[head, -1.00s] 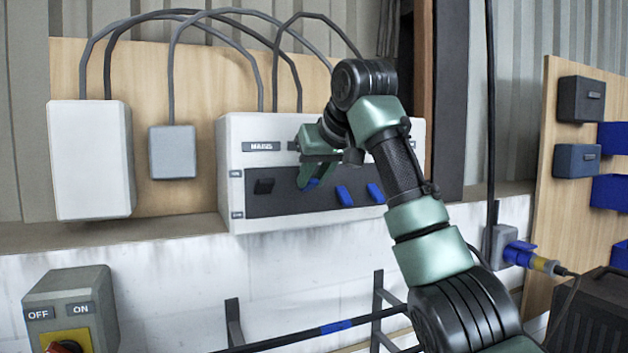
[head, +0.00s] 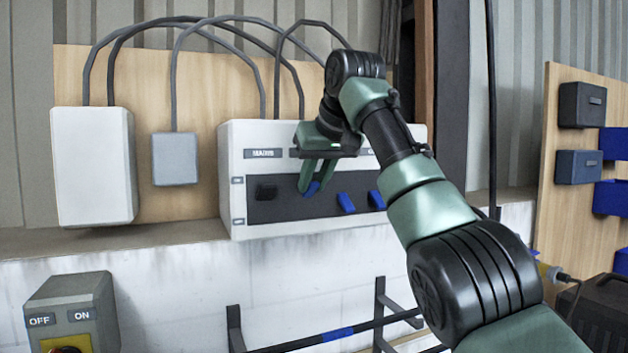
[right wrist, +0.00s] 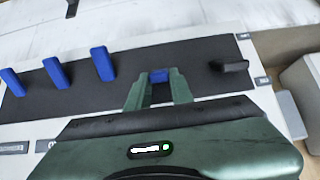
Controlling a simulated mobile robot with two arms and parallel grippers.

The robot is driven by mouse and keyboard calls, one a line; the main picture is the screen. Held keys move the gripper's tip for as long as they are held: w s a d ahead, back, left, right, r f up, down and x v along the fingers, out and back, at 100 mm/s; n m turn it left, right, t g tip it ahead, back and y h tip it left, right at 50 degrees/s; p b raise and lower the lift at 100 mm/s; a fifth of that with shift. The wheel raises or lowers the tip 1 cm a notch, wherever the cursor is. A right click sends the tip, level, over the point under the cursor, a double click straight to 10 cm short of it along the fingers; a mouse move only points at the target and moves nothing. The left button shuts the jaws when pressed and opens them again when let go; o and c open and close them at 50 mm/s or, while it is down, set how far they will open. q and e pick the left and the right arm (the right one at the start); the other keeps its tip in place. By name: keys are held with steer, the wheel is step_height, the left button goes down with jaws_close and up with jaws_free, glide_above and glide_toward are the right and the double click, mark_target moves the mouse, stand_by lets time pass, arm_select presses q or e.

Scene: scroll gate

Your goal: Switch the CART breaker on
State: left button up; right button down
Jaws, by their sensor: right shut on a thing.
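The white breaker box (head: 300,228) hangs on the wooden board, with a black strip of levers across its front. A black lever (head: 266,192) sits under the MAINS label (head: 263,153). My right gripper (head: 310,188) is shut on the blue lever (head: 313,188) beside it; that lever's end shows between the fingers in the right wrist view (right wrist: 159,76). My gripper covers the label above it, so I cannot read which breaker it is. Blue levers (head: 346,202) and (head: 377,199) stand to the right, and the right wrist view shows one more. My left gripper is not in view.
A white box (head: 92,165) and a small grey box (head: 175,158) are left of the breaker box, with cables above. An OFF/ON switch box (head: 72,300) is at lower left. A black rail (head: 310,343) runs below. Blue bins (head: 612,143) hang at right.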

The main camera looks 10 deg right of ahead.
steer(key=shift+f, duration=0.25)
steer(key=c, duration=1.4)
jaws_free()
steer(key=shift+o, duration=0.8)
steer(key=shift+w+r, duration=0.1)
steer(key=a+v, duration=0.1)
steer(key=v, duration=0.6)
steer(key=shift+s+d+r+b, duration=0.2)
steer(key=shift+d+r+b, duration=0.1)
steer(key=shift+d+b, duration=0.2)
